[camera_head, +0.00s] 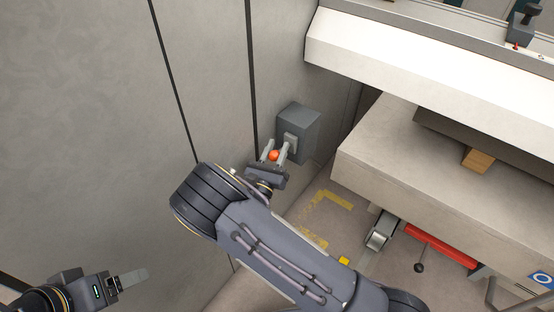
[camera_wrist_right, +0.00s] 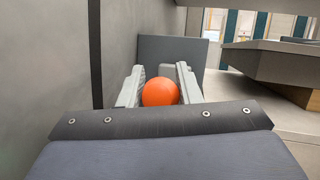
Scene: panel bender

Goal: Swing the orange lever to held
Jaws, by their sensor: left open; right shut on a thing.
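The orange lever's round knob (camera_head: 274,155) shows between the fingers of my right gripper (camera_head: 274,151), near a grey box (camera_head: 299,131) on the wall. In the right wrist view the orange knob (camera_wrist_right: 160,92) sits between the two pale fingers of my right gripper (camera_wrist_right: 160,88), which is shut on it. The lever's shaft is hidden behind the knob and fingers. The grey box (camera_wrist_right: 172,49) stands behind the knob. My left gripper (camera_head: 130,280) is at the lower left, open and empty, well away from the lever.
A grey panelled wall (camera_head: 90,100) runs along the left. A pale machine table (camera_head: 400,150) and a white beam (camera_head: 420,50) stand to the right. Below them are a red bar (camera_head: 440,245) and a caster (camera_head: 380,235). Yellow floor markings (camera_head: 330,200) lie below the box.

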